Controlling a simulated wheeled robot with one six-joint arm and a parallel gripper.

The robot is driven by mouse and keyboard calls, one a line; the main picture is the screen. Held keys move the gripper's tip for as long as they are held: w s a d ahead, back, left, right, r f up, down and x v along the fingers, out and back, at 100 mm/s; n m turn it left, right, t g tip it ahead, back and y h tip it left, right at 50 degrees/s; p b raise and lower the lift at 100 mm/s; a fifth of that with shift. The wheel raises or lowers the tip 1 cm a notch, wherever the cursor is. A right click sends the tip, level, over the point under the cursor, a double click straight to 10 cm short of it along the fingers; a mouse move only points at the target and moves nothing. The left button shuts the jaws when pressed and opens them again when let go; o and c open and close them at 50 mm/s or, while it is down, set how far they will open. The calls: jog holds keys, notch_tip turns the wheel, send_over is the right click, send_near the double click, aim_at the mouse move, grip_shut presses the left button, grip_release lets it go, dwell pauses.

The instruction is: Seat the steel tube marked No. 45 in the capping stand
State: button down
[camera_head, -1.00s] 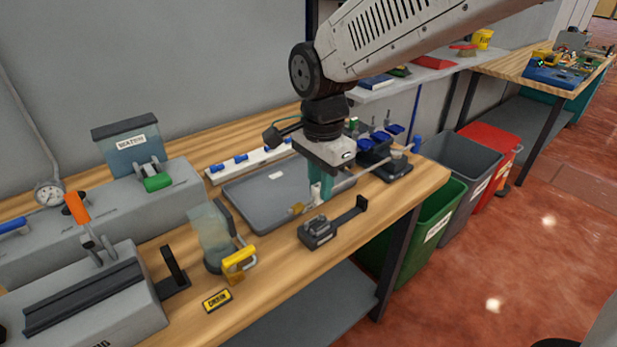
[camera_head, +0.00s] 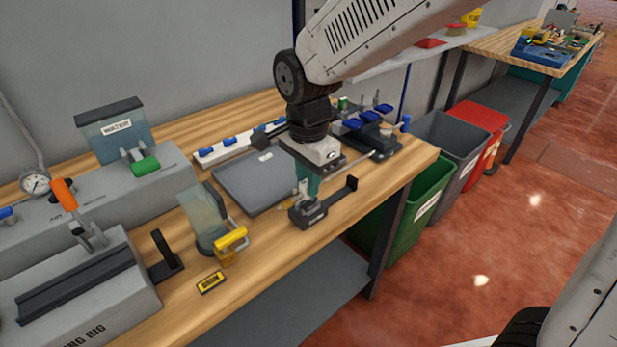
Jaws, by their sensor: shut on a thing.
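My gripper (camera_head: 304,196) points down and is shut on a thin steel tube (camera_head: 359,161), which extends to the upper right. A yellowish piece shows at the tube's near left end; its number cannot be read. A small black stand (camera_head: 309,215) with an arm and upright end plate (camera_head: 351,184) sits near the bench's front edge; it may be the capping stand, but no label is legible. My gripper is just above and behind this stand in the picture. Whether the tube touches it cannot be told. The fingers hide part of the tube.
A grey tray (camera_head: 247,190) lies behind my gripper. A black fixture with blue parts (camera_head: 380,145) stands beyond the tube's right end. Bins (camera_head: 425,200) are right of the bench.

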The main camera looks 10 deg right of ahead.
jog(key=shift+f, duration=0.25)
jog(key=shift+f, duration=0.8)
jog(key=shift+f, duration=0.6)
dwell(1.0)
jog(key=c, duration=0.9)
grip_release()
jog(key=shift+s+r, duration=0.1)
jog(key=shift+r, duration=3.4)
